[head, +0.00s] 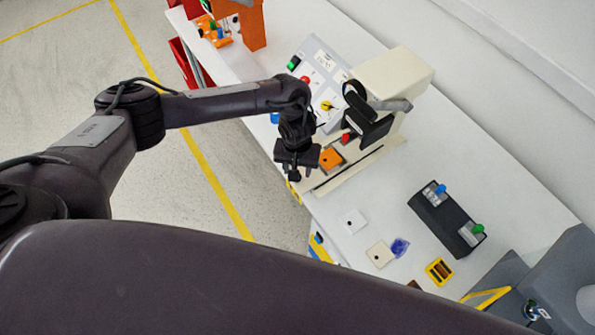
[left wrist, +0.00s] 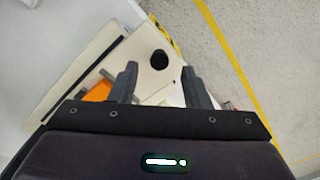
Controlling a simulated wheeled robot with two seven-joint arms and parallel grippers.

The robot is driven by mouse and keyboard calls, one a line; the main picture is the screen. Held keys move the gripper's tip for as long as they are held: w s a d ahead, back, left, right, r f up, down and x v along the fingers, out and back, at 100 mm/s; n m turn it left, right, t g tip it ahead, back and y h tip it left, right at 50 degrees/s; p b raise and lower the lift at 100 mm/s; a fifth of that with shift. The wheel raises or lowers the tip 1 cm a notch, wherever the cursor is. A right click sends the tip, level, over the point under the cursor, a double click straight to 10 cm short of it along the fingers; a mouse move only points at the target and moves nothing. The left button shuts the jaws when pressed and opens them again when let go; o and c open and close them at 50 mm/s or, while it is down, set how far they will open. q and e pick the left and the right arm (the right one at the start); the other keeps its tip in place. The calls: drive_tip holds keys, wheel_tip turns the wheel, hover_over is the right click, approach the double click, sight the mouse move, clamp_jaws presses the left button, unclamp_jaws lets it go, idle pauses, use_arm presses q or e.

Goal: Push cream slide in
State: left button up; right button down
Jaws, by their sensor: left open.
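The cream slide (left wrist: 148,80) shows in the left wrist view as a flat cream plate with a round black spot, a knob or a hole. It lies beyond and between my left fingertips. In the head view my left gripper (head: 294,178) hangs over the front end of the cream machine's base (head: 350,174) and hides most of the slide. My left gripper (left wrist: 160,80) is open with nothing between its fingers. Whether it touches the slide I cannot tell. An orange block (head: 330,158) sits beside the gripper; it also shows in the left wrist view (left wrist: 97,92). My right gripper is not in view.
The cream machine (head: 393,76) with a black head (head: 368,122) stands behind the gripper. A switch panel (head: 318,75) is to its left. Loose square plates (head: 380,254) and a black block (head: 447,217) lie to the right. The table's front edge is close to the gripper.

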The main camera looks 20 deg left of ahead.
use_arm(q)
drive_tip(key=shift+f, duration=1.6)
drive_tip(key=shift+c, duration=0.4)
clamp_jaws()
